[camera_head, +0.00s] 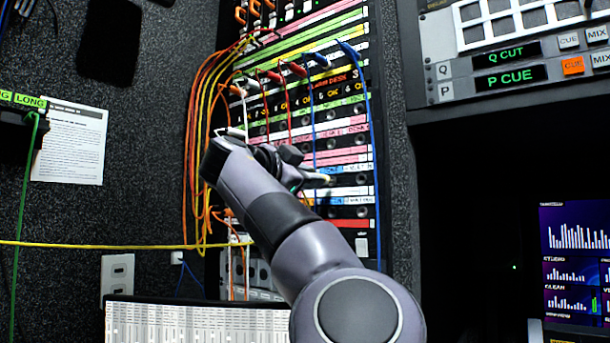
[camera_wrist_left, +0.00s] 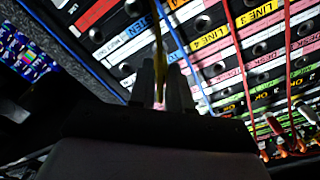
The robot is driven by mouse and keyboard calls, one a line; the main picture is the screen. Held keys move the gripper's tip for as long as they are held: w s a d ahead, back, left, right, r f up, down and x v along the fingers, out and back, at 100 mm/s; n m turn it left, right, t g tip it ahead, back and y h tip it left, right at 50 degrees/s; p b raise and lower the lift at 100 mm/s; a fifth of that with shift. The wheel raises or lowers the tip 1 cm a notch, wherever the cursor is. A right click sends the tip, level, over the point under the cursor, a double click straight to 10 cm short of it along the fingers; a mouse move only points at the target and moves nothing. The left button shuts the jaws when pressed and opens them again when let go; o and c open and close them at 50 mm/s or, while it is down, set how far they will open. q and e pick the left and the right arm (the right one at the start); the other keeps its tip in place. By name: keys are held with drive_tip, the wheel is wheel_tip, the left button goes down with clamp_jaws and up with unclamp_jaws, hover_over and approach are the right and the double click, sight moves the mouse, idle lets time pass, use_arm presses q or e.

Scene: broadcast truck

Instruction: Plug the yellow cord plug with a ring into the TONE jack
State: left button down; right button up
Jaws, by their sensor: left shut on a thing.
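My left gripper (camera_head: 308,172) is in front of the lower part of the patch panel (camera_head: 362,215). It is shut on the yellow cord plug, which shows as a thin yellow shape between the fingers (camera_wrist_left: 160,88) in the left wrist view (camera_wrist_left: 158,48). The plug's ring cannot be made out. Whether its tip touches a jack cannot be told. A yellow cord (camera_head: 110,245) runs level from the left edge towards the panel and passes behind my arm. The TONE label is not readable in either view. My right gripper is not in view.
Orange and yellow cords (camera_head: 203,120) loop down the panel's left side. Red cords (camera_head: 287,110) and a blue cord (camera_head: 371,130) hang across its front. A green cord (camera_head: 22,200) hangs at the far left. A sheet of faders (camera_head: 190,325) lies below.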

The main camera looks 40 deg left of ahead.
use_arm(q)
drive_tip(key=shift+w+a+p, duration=0.1)
drive_tip(key=shift+w+p, duration=0.25)
drive_tip(key=shift+w, duration=0.4)
drive_tip(key=c, duration=1)
unclamp_jaws()
drive_tip(key=s+b, duration=0.1)
drive_tip(key=s, duration=0.1)
drive_tip(key=s+b, duration=0.1)
drive_tip(key=s, duration=0.1)
drive_tip(key=s+b, duration=0.2)
drive_tip(key=s, duration=0.1)
drive_tip(key=shift+d, duration=0.4)
